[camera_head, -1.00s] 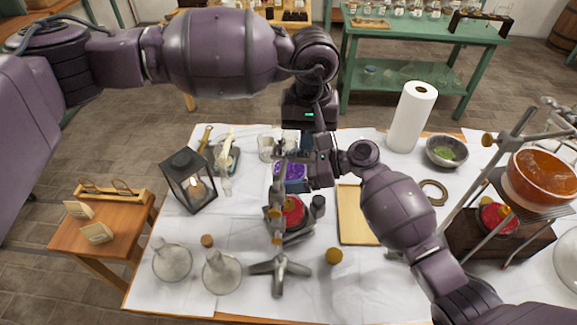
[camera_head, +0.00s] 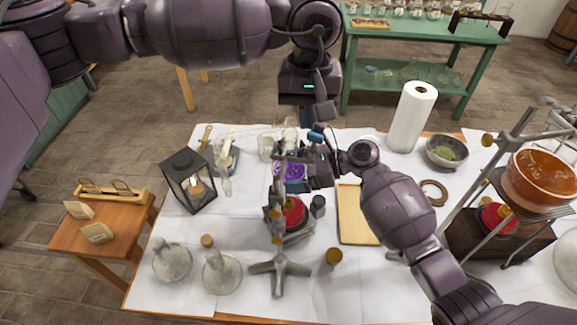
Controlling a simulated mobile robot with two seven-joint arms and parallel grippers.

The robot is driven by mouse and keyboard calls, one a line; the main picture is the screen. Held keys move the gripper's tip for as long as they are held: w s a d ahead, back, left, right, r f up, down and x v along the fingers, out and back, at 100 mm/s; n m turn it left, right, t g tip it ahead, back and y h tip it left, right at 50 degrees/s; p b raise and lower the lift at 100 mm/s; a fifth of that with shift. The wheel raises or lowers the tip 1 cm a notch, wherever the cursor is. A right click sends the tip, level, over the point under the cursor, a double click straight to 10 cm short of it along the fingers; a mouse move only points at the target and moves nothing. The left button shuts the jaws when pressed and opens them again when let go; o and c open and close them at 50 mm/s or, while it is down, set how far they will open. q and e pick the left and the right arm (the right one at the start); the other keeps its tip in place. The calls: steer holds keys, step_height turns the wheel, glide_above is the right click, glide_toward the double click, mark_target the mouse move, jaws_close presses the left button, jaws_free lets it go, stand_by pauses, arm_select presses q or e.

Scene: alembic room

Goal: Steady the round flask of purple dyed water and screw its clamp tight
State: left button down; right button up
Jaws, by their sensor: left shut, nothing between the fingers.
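The round flask of purple dyed water (camera_head: 291,171) is over the white-covered table, at a metal stand with a tripod foot (camera_head: 279,271). The stand's post partly covers the flask, and the clamp at its neck is too small to make out. My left gripper (camera_head: 316,137) points down just behind and above the flask, shut and apart from it. My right gripper (camera_head: 300,168) reaches in from the right, close against the flask's right side. Its fingers are hidden among the stand and flask, so I cannot tell whether they touch the glass.
A red-topped burner (camera_head: 292,212) sits below the flask. A lantern (camera_head: 188,181) and clear flasks (camera_head: 221,272) are to the left. A wooden board (camera_head: 355,222) lies beside my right arm.

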mark_target(315, 138)
arm_select(q)
steer(key=shift+r, duration=0.2)
steer(key=shift+d, duration=0.1)
steer(key=shift+d+f+m, duration=0.25)
steer(key=shift+f+m, duration=0.75)
steer(key=shift+d+f+m, duration=0.25)
steer(key=shift+f+m, duration=0.75)
steer(key=shift+d+f+m, duration=0.25)
steer(key=shift+f+m, duration=0.75)
steer(key=shift+w, duration=0.4)
steer(key=shift+w+r, duration=0.1)
steer(key=shift+w, duration=0.1)
steer(key=shift+w+a, duration=0.1)
steer(key=shift+a, duration=0.15)
arm_select(e)
steer(key=shift+d+r, duration=0.1)
arm_select(q)
steer(key=shift+a, duration=0.1)
arm_select(e)
steer(key=shift+s, duration=0.1)
